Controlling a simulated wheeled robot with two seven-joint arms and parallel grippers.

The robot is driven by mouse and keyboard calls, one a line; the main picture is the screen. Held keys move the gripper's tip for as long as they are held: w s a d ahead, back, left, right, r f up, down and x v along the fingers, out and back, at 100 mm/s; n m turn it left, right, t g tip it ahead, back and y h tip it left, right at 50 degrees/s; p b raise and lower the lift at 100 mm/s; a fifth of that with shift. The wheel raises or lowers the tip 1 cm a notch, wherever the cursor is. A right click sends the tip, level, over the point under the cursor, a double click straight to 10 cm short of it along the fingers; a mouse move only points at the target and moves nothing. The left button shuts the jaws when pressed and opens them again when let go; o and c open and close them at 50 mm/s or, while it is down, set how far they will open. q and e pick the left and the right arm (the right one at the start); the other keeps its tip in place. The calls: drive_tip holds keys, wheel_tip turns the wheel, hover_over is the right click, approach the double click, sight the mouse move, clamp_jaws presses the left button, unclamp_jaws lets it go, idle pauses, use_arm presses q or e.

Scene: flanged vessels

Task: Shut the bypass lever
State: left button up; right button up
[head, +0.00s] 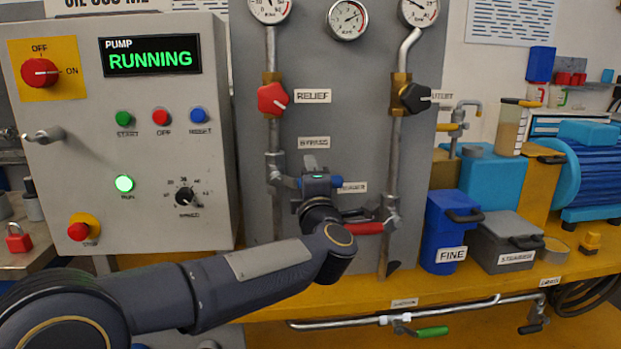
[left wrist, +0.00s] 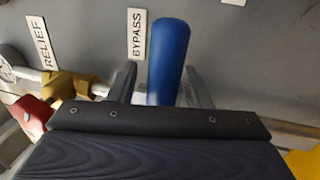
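The bypass lever has a blue handle (left wrist: 168,55) that shows in the left wrist view beside the BYPASS label (left wrist: 137,35). My right gripper is not in view.
A red-handled lever (head: 363,228) lies just right of and below my left gripper. A red relief knob (head: 272,99) and a black knob (head: 414,97) sit higher on the pipes. The control box (head: 150,220) stands left. Blue and grey bins (head: 447,215) stand right.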

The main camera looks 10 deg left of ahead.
use_arm(q)
drive_tip(key=v, duration=0.8)
